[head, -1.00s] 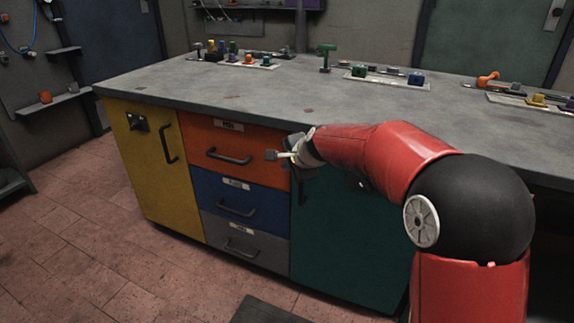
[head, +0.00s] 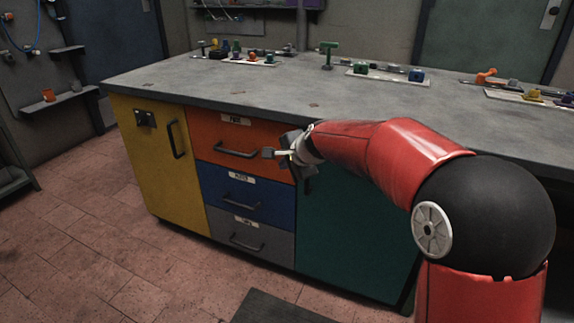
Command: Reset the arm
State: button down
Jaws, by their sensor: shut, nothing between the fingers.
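My red arm reaches in from the right in the head view, bent at a black joint. My gripper (head: 276,154) is at its end, pointing left, in front of the right part of the orange drawer (head: 215,138). Its fingers look shut and empty. The orange drawer is closed, and I cannot tell whether the gripper touches its front. The dark drawer handle (head: 237,154) shows just left of the fingertips.
The grey workbench (head: 225,90) has a yellow door (head: 148,175), a blue drawer (head: 262,203), a grey drawer (head: 225,225) and a teal door (head: 350,225), all closed. Tools and coloured parts lie along its back. Open tiled floor (head: 80,240) is at the left.

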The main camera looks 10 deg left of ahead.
jog(key=s+a+r, duration=0.1)
jog(key=s+r, duration=0.4)
jog(key=s+d+r+n+h, duration=0.1)
jog(key=s+d+r+n, duration=0.1)
jog(key=s+d, duration=0.6)
jog(key=s+d+f+n+h, duration=0.2)
jog(key=s+d+f+n, duration=0.1)
jog(key=s+d, duration=0.7)
jog(key=s+d+f+n+g+h, duration=0.1)
jog(key=s+d+f+n+h, duration=0.2)
jog(key=s+d, duration=0.8)
jog(key=shift+d+f+n+p, duration=0.25)
jog(key=shift+d+n+p, duration=0.1)
jog(key=shift+d+n, duration=0.6)
